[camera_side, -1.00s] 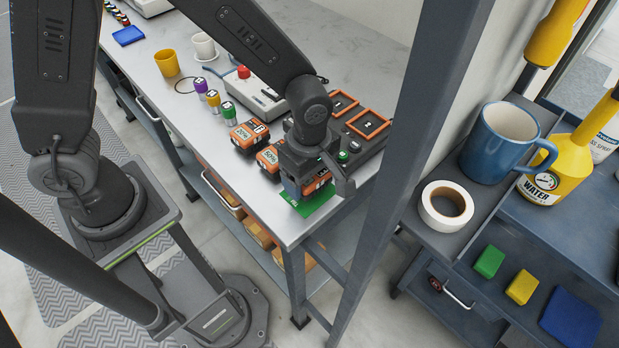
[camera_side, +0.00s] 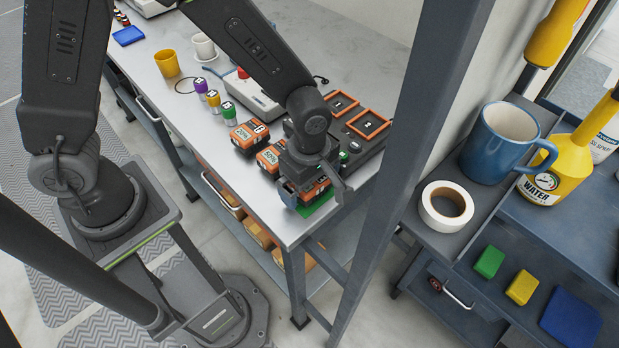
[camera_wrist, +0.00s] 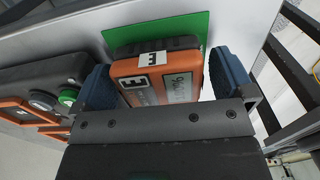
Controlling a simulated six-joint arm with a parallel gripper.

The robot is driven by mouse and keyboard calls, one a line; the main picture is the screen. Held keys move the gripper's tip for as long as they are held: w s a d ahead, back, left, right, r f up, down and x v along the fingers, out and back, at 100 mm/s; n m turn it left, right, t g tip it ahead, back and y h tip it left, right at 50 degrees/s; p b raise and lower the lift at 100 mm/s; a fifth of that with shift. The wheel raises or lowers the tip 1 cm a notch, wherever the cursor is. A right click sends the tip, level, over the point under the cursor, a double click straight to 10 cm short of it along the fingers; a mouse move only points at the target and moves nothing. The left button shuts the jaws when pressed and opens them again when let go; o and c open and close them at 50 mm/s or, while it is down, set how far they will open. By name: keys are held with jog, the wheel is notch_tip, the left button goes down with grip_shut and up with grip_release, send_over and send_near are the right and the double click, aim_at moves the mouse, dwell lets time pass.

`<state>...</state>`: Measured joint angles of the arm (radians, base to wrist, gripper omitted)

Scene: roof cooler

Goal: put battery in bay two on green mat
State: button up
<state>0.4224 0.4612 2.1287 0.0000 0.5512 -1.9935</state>
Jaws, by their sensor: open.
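An orange and black battery (camera_side: 317,190) is at the green mat (camera_side: 322,208) near the bench's front corner. In the wrist view the battery (camera_wrist: 160,78) carries white labels and overlaps the green mat (camera_wrist: 190,30). My gripper (camera_wrist: 165,84) is open, with one blue-grey finger on each side of the battery; a gap shows beside the right finger. In the side view my gripper (camera_side: 312,186) partly hides the battery and mat. A dark charger (camera_side: 350,135) with empty-looking orange-framed bays (camera_side: 368,124) stands behind; I cannot read its bay numbers clearly.
Two more batteries, marked 20% (camera_side: 248,136) and 50% (camera_side: 270,157), stand left of my gripper. Small capped cylinders (camera_side: 214,100), a meter with a red knob (camera_side: 255,95) and cups (camera_side: 167,63) lie farther back. A dark frame post (camera_side: 400,150) stands at right.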

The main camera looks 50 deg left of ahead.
notch_tip(320, 180, up, 12)
jog(key=s+a+r+m+t, duration=0.2)
jog(key=s+a+r+m, duration=0.3)
jog(key=a+m, duration=0.2)
jog(key=s+a+r+m+t, duration=0.3)
jog(key=s+a+r+m, duration=0.2)
jog(key=m, duration=0.6)
jog(key=shift+s+a+r+t, duration=0.3)
jog(key=shift+a+r, duration=0.1)
jog(key=shift+a, duration=0.8)
